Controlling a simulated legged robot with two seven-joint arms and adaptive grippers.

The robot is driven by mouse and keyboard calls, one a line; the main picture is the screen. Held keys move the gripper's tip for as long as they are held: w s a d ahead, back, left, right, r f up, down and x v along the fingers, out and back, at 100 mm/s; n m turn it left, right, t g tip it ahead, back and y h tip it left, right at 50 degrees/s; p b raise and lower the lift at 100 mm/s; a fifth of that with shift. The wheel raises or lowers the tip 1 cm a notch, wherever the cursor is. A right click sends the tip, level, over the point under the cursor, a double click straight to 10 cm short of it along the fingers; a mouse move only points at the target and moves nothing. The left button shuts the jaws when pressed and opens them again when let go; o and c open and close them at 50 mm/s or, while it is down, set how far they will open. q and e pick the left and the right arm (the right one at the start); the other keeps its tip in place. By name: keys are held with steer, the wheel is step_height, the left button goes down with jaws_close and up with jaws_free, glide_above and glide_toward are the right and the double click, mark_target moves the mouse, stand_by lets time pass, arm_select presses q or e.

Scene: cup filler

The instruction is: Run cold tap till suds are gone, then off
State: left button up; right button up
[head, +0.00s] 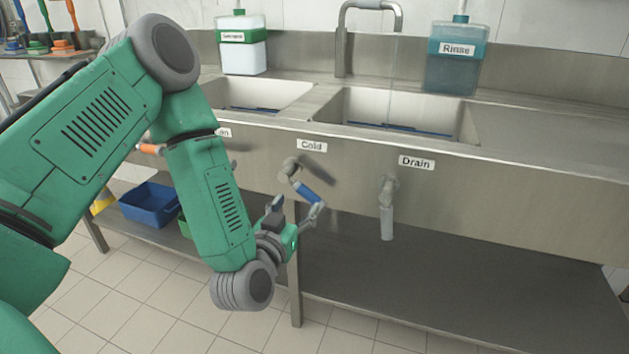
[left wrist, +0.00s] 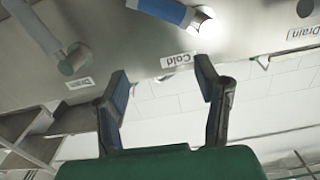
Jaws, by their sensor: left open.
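The cold tap handle (head: 307,193) is a grey lever with a blue grip below the "Cold" label (head: 312,146), slanting down to the right. Its blue grip (left wrist: 162,11) shows at the top of the left wrist view. My left gripper (head: 298,211) is open at the lower end of the handle; in the left wrist view its two fingers (left wrist: 162,82) are apart with nothing between them. The faucet (head: 341,40) stands behind the right basin (head: 465,128). A faint thin line drops from its spout, perhaps water. No suds are visible. My right gripper is not in view.
A drain lever (head: 387,220) hangs under the "Drain" label to the right. A Rinse dispenser (head: 458,75) and a green-labelled dispenser (head: 243,55) stand on the sink's back ledge. A blue bin (head: 150,205) sits on the lower shelf (head: 450,270), whose right part is clear.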

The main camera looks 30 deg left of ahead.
mark_target(313, 195)
arm_select(q)
steer(key=d+m, duration=0.1)
steer(key=d+m+b, duration=0.1)
steer(key=m, duration=0.1)
steer(key=d+m, duration=0.1)
steer(key=m, duration=0.1)
steer(key=shift+s+d+r+b, duration=0.1)
steer(key=shift+s+r+b, duration=0.2)
steer(key=shift+s, duration=0.05)
jaws_close()
steer(key=shift+m, duration=0.6)
steer(key=w+a+f+b, duration=0.1)
steer(key=w, duration=0.2)
steer(key=w+a+f+b, duration=0.1)
steer(key=w+a, duration=0.1)
steer(key=w, duration=0.1)
steer(key=w+a+f+b, duration=0.1)
steer(key=w+b, duration=0.1)
steer(key=w, duration=0.1)
steer(key=shift+w+a, duration=0.25)
steer(key=shift+w, duration=0.05)
steer(key=shift+a+f, duration=0.15)
steer(key=shift+a, duration=0.15)
steer(key=shift+d, duration=0.15)
